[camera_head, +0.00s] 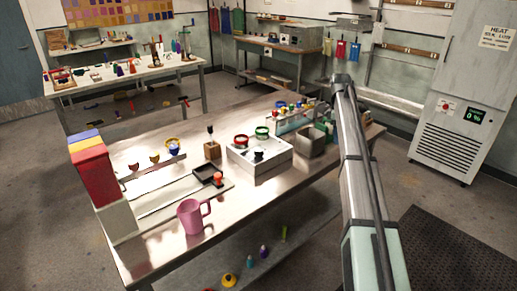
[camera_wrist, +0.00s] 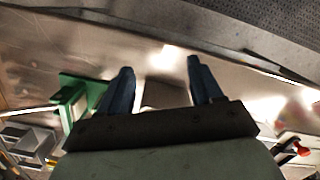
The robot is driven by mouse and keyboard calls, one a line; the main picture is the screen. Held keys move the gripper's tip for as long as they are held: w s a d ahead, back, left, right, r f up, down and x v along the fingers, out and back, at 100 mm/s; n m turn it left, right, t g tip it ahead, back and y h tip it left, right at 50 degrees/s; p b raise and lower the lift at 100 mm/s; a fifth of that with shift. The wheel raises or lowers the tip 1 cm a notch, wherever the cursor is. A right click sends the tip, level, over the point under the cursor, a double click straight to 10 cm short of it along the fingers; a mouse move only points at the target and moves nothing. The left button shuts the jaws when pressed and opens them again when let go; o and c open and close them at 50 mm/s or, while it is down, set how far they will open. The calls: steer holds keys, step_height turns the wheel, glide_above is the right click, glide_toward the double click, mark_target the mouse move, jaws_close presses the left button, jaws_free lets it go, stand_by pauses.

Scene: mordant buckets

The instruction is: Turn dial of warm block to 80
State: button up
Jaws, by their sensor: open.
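The likely warm block is a white box (camera_head: 260,160) in the middle of the bench in the head view. A red-rimmed and a green-rimmed round vessel sit on its top. A dark round knob (camera_head: 258,154), which looks like the dial, is at its front; its markings are too small to read. My gripper (camera_wrist: 158,78) shows in the wrist view with two dark fingers apart and nothing clearly held between them. In the head view my arm rises to the right of the white box, and my gripper cannot be made out there.
A grey metal container (camera_head: 311,143) stands right of the white box, close to my arm. A pink mug (camera_head: 192,215), a red box (camera_head: 92,170) and a wooden block (camera_head: 212,150) stand to the left. A green item (camera_wrist: 72,103) is left of my fingers. The bench's front right is bare.

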steer(key=s+a+r+n, duration=0.1)
steer(key=a+r+n, duration=0.15)
steer(key=a, duration=0.45)
steer(key=s+a+r+n, duration=0.2)
steer(key=a+r, duration=0.1)
steer(key=a, duration=0.5)
step_height(320, 180, up, 5)
steer(key=n+y, duration=0.1)
steer(key=n, duration=0.5)
glide_above(259, 149)
steer(key=shift+t, duration=0.4)
step_height(259, 149, down, 13)
steer(key=shift+a+f, duration=0.1)
steer(key=shift+f, duration=0.1)
steer(key=c, duration=1.1)
steer(key=shift+o, duration=0.2)
